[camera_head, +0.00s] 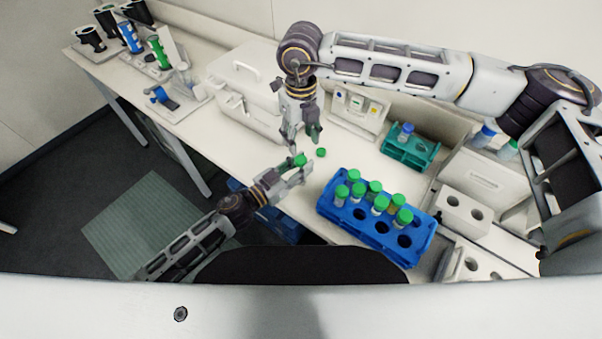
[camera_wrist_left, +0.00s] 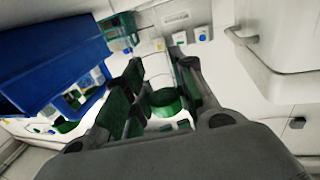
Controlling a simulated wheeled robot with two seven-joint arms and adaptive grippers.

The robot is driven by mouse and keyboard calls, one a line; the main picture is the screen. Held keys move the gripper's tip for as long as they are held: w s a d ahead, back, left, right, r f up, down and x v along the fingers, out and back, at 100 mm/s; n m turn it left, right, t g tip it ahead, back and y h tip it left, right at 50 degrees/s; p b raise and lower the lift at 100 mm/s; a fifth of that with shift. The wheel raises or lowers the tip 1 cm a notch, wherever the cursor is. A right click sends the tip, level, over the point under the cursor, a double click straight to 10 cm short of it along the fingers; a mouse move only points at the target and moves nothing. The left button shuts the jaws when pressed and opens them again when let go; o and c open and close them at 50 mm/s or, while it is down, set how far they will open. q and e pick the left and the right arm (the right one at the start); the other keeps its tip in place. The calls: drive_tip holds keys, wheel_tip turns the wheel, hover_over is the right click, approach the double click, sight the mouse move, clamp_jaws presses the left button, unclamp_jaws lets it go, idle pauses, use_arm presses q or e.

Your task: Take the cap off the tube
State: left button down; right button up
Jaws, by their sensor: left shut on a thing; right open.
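My left gripper (camera_head: 298,168) is low over the table's front edge and shut on a tube. A bright green top, seemingly its cap (camera_head: 300,160), shows between the fingers; the tube's body is mostly hidden. In the left wrist view a green round cap (camera_wrist_left: 166,102) shows between the finger pads of the left gripper (camera_wrist_left: 152,108). My right gripper (camera_head: 303,138) points down just above and behind the left one, open; I see nothing in it. A small green round piece like a cap (camera_head: 321,152) lies on the table just right of the grippers.
A blue rack (camera_head: 328,212) with several green-capped tubes stands to the right. Behind it are a teal rack (camera_head: 424,163) with a blue-capped tube and a small device (camera_head: 357,110). A white case (camera_head: 243,78) stands behind left. Bare table (camera_head: 225,133) lies left of the grippers.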

use_arm(q)
drive_tip(key=c, duration=1.1)
unclamp_jaws()
drive_tip(key=shift+a, duration=0.1)
drive_tip(key=v, duration=1.1)
drive_tip(key=shift+s+a, duration=0.3)
